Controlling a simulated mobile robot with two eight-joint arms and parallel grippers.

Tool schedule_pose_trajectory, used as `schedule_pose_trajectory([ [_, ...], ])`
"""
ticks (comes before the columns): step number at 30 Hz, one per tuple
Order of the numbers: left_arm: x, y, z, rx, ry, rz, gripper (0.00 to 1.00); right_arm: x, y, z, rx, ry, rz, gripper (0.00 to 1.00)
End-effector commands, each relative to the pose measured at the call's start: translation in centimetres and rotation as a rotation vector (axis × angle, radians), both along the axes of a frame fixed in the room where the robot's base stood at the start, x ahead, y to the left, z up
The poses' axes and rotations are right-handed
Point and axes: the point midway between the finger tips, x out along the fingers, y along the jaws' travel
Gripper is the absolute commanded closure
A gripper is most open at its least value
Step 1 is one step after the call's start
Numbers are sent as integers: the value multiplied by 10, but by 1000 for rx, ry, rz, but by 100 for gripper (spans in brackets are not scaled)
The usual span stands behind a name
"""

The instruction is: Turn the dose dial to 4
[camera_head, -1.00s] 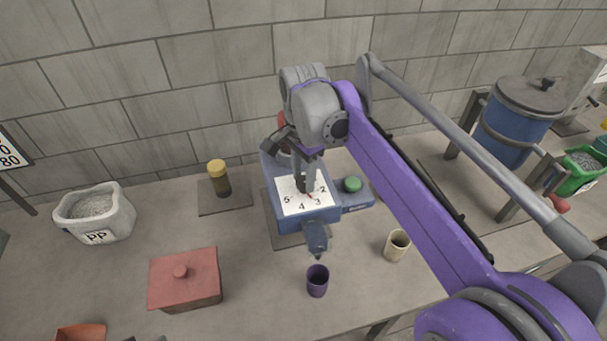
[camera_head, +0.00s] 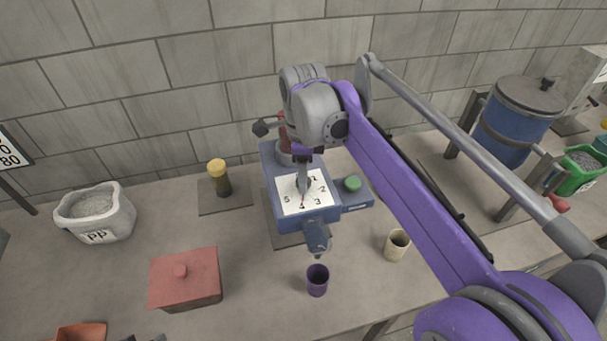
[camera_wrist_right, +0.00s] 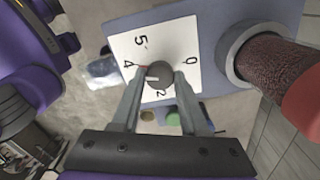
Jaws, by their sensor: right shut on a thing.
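The dose dial is a dark grey round knob (camera_wrist_right: 160,73) on a white numbered plate (camera_head: 291,205) on top of a blue machine (camera_head: 329,214). My right gripper (camera_head: 303,186) reaches down onto the knob from above and hides much of it in the head view. In the right wrist view its two fingers (camera_wrist_right: 160,79) stand on either side of the knob, shut on it. The 1 and 2 are partly covered in the wrist view. My left gripper does not show.
A purple cup (camera_head: 317,281) stands before the machine, with a cream cup (camera_head: 397,245) to the right. A green button (camera_head: 352,184) sits on the machine's right. A red lidded box (camera_head: 185,280), a yellow-capped jar (camera_head: 219,178) and a PP bin (camera_head: 95,213) stand left.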

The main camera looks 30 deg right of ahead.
Motion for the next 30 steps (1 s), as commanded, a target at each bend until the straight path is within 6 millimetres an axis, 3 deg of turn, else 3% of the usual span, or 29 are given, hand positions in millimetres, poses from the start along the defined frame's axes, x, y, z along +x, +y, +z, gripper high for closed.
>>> schedule_pose_trajectory([
  [17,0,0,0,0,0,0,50,0,0,0,0,0,-29,100],
  [18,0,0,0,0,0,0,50,0,0,0,0,0,-29,49],
  [21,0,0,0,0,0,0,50,0,0,0,0,0,-29,31],
  [22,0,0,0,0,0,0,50,0,0,0,0,0,-29,26],
  [30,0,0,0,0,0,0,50,0,0,0,0,0,-29,26],
])
